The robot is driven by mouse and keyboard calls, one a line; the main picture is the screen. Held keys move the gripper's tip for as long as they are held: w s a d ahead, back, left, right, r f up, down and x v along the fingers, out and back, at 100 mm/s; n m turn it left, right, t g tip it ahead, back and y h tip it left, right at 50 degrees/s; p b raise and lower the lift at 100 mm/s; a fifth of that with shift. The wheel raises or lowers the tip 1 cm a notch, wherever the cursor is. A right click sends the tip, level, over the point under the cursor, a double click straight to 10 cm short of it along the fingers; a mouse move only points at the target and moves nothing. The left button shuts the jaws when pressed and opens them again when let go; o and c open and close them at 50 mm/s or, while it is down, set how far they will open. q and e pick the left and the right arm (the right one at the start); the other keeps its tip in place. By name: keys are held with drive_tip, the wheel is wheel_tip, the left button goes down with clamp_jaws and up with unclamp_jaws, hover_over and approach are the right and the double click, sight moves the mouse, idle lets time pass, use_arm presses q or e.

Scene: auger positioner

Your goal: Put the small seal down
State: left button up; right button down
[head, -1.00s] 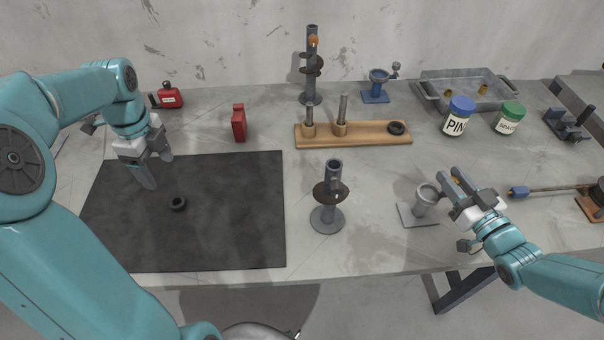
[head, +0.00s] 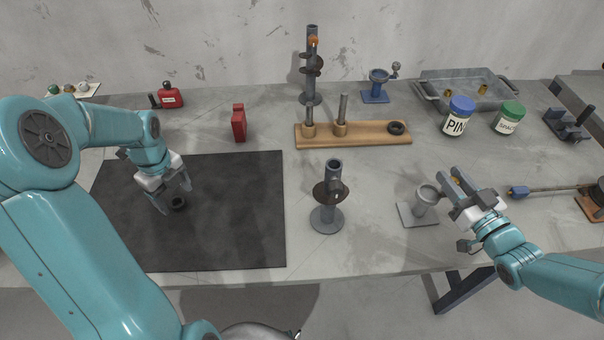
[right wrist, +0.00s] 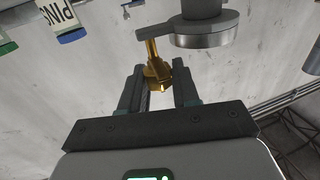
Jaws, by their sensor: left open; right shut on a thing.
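A small black ring, the seal (head: 178,204), lies on the dark mat (head: 240,215) at the left of the bench. My left gripper (head: 177,199) is open, with its fingers on either side of the seal. Whether they touch it I cannot tell. My right gripper (head: 450,172) is shut on a small brass piece (right wrist: 157,72), beside a grey cup on a stand (head: 424,203). In the right wrist view the brass piece sits between the fingers, close under a grey round flange (right wrist: 202,40). Another black ring (head: 397,128) lies on the wooden board.
An upright auger on a round base (head: 328,215) stands right of the mat. The wooden board with pegs (head: 370,138) lies behind it. A red box (head: 239,124) stands behind the mat. Two jars (head: 458,117) and a metal tray (head: 430,95) are at the back right.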

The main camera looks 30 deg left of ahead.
sight(178, 202)
use_arm(q)
drive_tip(key=shift+f, duration=0.9)
drive_tip(key=c, duration=1.2)
drive_tip(key=shift+r, duration=0.1)
wheel_tip(178, 202, up, 10)
use_arm(e)
drive_tip(key=c, duration=0.8)
unclamp_jaws()
drive_tip(key=shift+o, duration=0.2)
